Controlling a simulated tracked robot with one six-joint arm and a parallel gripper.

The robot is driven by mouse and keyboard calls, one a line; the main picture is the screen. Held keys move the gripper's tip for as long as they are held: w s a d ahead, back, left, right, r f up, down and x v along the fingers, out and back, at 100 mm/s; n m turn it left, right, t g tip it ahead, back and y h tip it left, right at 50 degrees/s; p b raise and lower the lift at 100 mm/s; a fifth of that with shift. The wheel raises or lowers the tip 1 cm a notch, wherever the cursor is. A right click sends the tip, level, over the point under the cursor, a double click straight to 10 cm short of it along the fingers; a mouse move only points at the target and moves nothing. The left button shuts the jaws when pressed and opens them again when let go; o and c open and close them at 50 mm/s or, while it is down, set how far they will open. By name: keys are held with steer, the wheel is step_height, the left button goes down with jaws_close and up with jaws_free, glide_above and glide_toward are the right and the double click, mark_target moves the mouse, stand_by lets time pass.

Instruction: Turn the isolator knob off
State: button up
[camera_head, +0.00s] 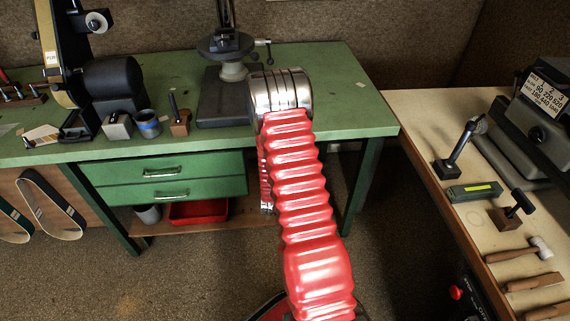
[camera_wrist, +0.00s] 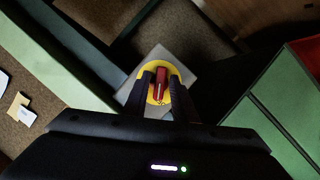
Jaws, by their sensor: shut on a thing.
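The isolator knob is a red handle (camera_wrist: 160,79) on a round yellow plate (camera_wrist: 184,73). The plate sits on a light grey box (camera_wrist: 132,87) in the wrist view. My gripper (camera_wrist: 161,88) is shut on the red knob, with one dark finger on each side of it. The knob's handle runs roughly up and down in the wrist picture, in line with the fingers. The markings on the yellow plate are too small to read. In the head view my red arm hides the gripper and the isolator.
A green bench (camera_head: 340,67) with drawers (camera_head: 165,170) stands ahead. A red tray (camera_head: 198,211) sits on its low shelf. A pale bench (camera_head: 420,110) with tools stands at right. A red button (camera_head: 456,292) shows below its front edge. Speckled floor (camera_head: 400,255) lies clear between them.

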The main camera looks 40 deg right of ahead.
steer(key=shift+s+f+n+h, duration=0.15)
steer(key=shift+f+n+h, duration=0.15)
steer(key=shift+n+h, duration=0.4)
steer(key=o, duration=0.6)
steer(key=shift+o, duration=0.7)
steer(key=shift+r, duration=0.1)
steer(key=v, duration=1.3)
steer(key=shift+a+r, duration=0.25)
steer(key=shift+a, duration=0.05)
